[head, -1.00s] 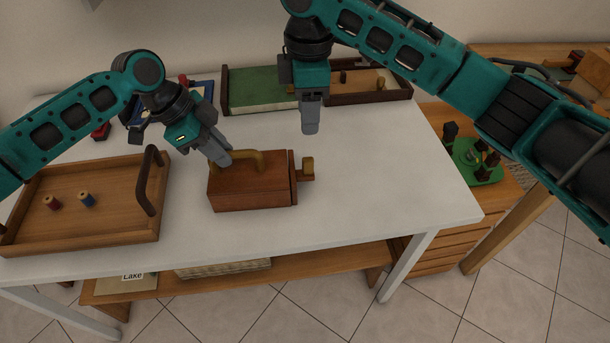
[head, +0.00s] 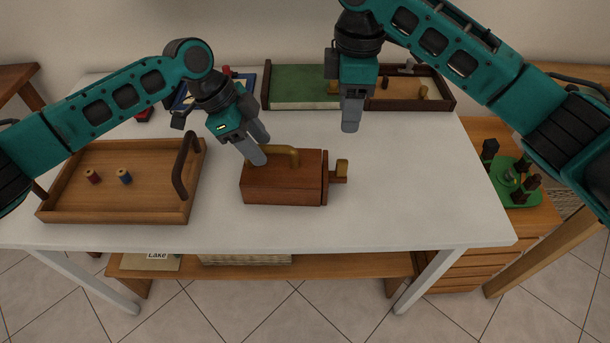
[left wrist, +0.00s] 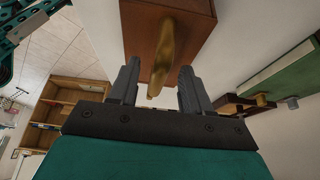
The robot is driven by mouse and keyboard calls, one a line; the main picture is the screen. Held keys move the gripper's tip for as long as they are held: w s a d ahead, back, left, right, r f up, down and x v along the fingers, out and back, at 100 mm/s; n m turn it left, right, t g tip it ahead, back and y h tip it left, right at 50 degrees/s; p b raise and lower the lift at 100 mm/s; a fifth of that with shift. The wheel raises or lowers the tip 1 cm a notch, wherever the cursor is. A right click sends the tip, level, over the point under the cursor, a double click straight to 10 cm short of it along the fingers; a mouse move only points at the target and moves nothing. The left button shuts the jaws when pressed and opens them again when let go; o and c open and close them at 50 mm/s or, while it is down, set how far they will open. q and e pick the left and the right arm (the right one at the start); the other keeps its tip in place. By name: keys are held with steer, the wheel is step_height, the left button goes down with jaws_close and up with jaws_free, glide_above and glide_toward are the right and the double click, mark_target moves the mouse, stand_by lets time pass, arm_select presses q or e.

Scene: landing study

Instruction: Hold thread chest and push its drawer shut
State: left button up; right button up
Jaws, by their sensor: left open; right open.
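The thread chest (head: 280,185) is a reddish-brown wooden box on the white table, with a brass handle (head: 288,151) arched over its top. Its drawer (head: 325,178) is at the right end, with a thin gap behind the front and a brass knob (head: 342,170). My left gripper (head: 262,150) is open at the handle's left end. In the left wrist view its fingers (left wrist: 158,82) stand apart on either side of the handle (left wrist: 165,50); I cannot tell whether they touch it. My right gripper (head: 350,128) is open, above the table behind and right of the chest.
A wooden tray (head: 120,211) with a red and a blue spool stands left of the chest. A green-topped box (head: 305,85) and a dark-framed tray (head: 410,104) are at the back. The table right of the knob is clear.

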arm_select(q)
steer(key=v, duration=1.2)
